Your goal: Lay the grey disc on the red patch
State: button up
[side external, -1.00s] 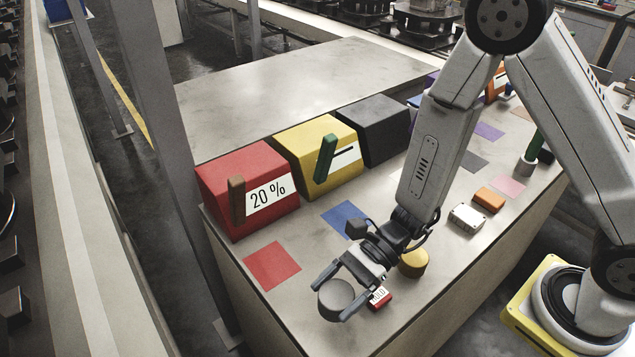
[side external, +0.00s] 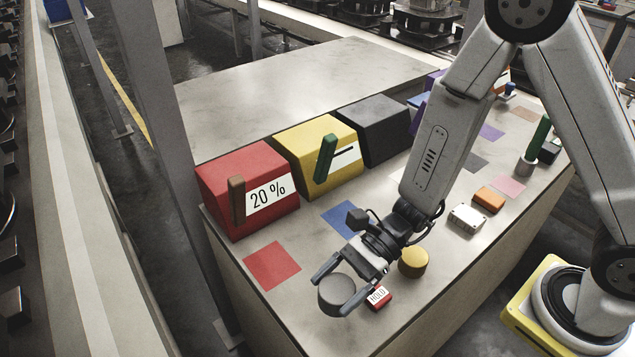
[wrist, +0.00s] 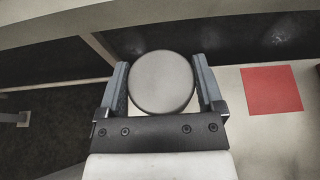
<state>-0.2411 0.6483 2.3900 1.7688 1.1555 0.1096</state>
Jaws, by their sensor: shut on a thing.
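The grey disc (side external: 337,293) is a short, thick round piece. My gripper (side external: 334,290) is shut on it, one finger on each side. In the wrist view the disc (wrist: 162,83) sits between the two fingers (wrist: 162,88). The disc is near the front corner of the table; whether it touches the surface or hangs just above it, I cannot tell. The red patch (side external: 272,265) is a flat square on the table, left of and behind the disc in the side view. It is bare. In the wrist view the red patch (wrist: 271,90) lies right of my gripper.
A small red HOLD block (side external: 378,298) and a yellow cylinder (side external: 413,262) stand right of the disc. A red box marked 20 % (side external: 248,190) stands behind the red patch. A blue patch (side external: 345,219) lies farther right. The table's edge is close to the disc.

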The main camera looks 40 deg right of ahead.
jog(key=shift+w, duration=0.15)
dwell(0.4)
send_over(272, 265)
notch_tip(272, 265, down, 2)
jog(key=shift+w, duration=0.1)
dwell(0.4)
jog(key=shift+f, duration=0.15)
dwell(0.4)
jog(key=shift+f, duration=3.2)
jog(key=shift+f, duration=0.6)
jog(key=o, duration=1.3)
jog(key=shift+o, duration=0.2)
